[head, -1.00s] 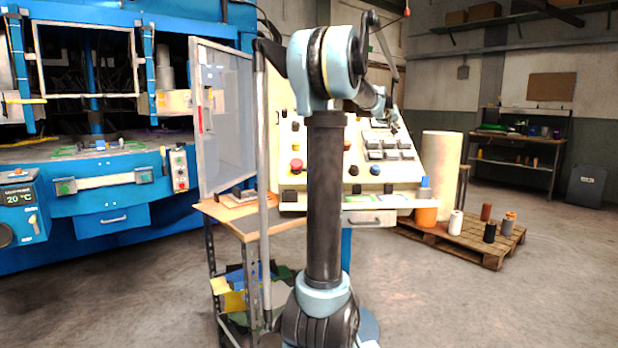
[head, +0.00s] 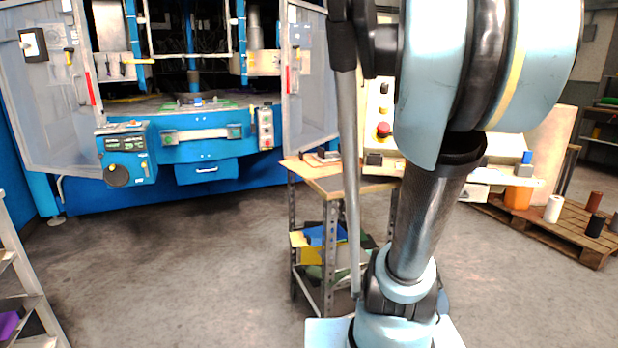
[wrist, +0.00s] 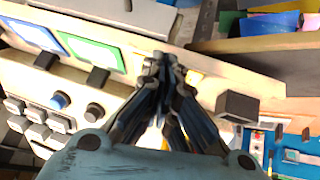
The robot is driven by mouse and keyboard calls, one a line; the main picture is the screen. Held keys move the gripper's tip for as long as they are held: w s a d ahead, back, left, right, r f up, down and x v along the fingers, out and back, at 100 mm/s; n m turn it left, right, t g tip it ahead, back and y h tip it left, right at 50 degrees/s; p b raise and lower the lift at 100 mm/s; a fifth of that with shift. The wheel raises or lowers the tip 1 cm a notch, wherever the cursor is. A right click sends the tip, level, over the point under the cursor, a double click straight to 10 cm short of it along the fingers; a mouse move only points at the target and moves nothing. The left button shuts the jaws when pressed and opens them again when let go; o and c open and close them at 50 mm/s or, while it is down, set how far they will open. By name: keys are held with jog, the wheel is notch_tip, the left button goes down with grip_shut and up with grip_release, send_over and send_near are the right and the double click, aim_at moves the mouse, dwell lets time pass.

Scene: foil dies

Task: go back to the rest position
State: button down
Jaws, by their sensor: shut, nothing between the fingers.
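My gripper (wrist: 165,75) shows in the wrist view, its dark fingers drawn together with nothing between them. It hangs in front of a cream control panel (wrist: 105,50) with knobs and switches; I cannot tell how far off the panel is. In the head view the gripper is hidden behind my own arm, which rises large and close on the right.
A blue press (head: 80,220) with open guard doors stands at the back left. A small work table (head: 325,180) stands left of my arm. A pallet (head: 560,225) with several spools lies at the right, a shelf rack (head: 28,290) at the left edge. The floor between is clear.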

jog(key=s+a+f+n+g+y, duration=0.1)
jog(key=s+a+f+g+y, duration=0.1)
jog(key=s+a+f, duration=0.5)
jog(key=s+a+f+n+g+y, duration=0.2)
jog(key=s+a+f, duration=0.6)
jog(key=s+f, duration=0.4)
jog(key=s, duration=0.3)
jog(key=shift+s+a+f, duration=0.25)
jog(key=shift+a+f, duration=0.05)
jog(key=shift+f, duration=0.1)
jog(key=shift+w+f+g, duration=0.2)
jog(key=shift+w+g, duration=0.1)
jog(key=shift+w, duration=0.2)
